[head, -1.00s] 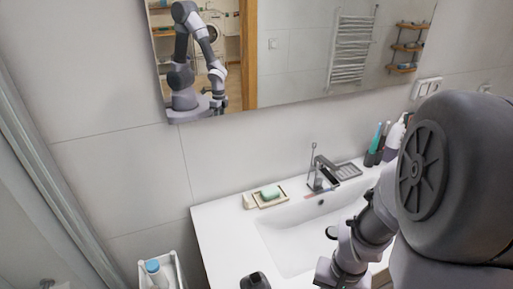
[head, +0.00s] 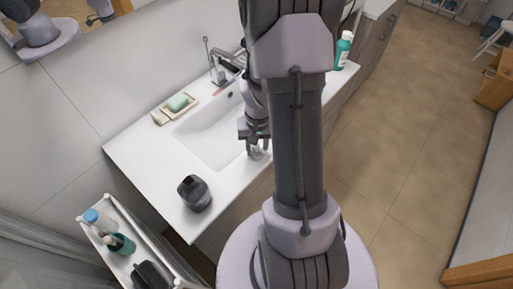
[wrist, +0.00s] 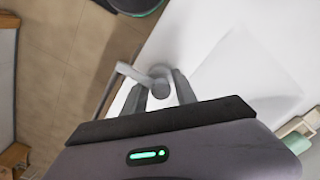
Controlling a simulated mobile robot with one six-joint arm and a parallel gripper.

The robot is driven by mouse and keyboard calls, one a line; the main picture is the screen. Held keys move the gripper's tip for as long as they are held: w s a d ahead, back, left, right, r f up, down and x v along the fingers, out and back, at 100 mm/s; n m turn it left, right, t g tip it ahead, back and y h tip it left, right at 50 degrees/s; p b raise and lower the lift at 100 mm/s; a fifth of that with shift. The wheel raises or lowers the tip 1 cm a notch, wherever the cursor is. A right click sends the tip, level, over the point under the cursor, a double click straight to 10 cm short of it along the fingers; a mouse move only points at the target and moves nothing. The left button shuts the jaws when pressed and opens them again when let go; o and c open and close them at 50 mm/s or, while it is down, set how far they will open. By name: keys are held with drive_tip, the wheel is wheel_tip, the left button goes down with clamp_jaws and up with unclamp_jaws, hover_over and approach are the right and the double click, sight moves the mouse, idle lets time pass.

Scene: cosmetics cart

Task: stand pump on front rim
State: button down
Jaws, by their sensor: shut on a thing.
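The pump (wrist: 159,78) is a grey dispenser with a thin spout pointing left in the wrist view. My gripper (wrist: 159,92) is shut on it, one finger on each side. In the head view my gripper (head: 254,134) is over the front side of the washbasin, with the grey pump (head: 258,153) just below it, partly hidden by my arm. The white front rim (head: 226,183) runs between the basin and the counter's front edge; it also shows in the wrist view (wrist: 188,42). I cannot tell whether the pump's base touches the rim.
A dark container (head: 194,193) stands on the counter's near left part. A soap dish (head: 163,113) with green soap and the tap (head: 219,75) are at the back. A teal bottle (head: 343,50) stands at the right end. A white cart (head: 113,262) with bottles is at lower left.

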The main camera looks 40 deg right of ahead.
drive_tip(key=c, duration=1)
unclamp_jaws()
drive_tip(key=shift+o, duration=0.2)
drive_tip(key=shift+r, duration=0.1)
